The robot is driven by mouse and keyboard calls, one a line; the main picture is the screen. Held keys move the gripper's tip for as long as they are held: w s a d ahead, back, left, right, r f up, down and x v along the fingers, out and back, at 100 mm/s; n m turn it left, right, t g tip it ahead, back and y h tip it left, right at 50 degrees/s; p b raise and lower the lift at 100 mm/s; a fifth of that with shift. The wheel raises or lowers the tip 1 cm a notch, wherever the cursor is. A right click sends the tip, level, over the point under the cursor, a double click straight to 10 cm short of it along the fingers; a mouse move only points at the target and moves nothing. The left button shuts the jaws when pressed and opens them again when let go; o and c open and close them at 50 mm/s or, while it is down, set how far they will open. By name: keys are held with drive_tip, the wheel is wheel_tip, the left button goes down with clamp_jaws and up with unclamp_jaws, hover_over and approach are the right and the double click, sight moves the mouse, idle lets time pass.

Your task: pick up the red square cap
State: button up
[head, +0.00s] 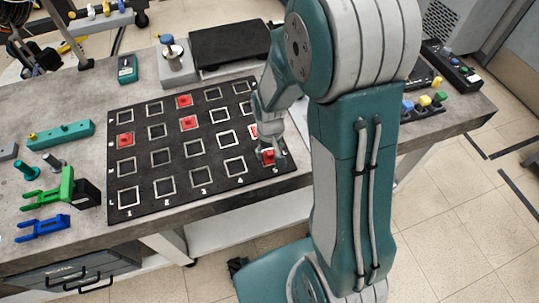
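A black board (133,209) with a grid of pale square outlines lies on the grey table. Another red cap (268,157) is at the front right, near column 5. A bit of red also shows behind my gripper, mostly hidden. My gripper (270,149) points down at the front right cap. Its fingers are small and partly hidden, so I cannot tell whether they touch the cap.
Green (64,188) and blue (44,227) forked parts, teal knobs and a teal bar (60,133) lie left of the board. A scale-like device (176,65) and a black plate (229,45) stand behind it. Coloured blocks (424,100) are at the right.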

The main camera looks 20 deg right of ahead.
clamp_jaws()
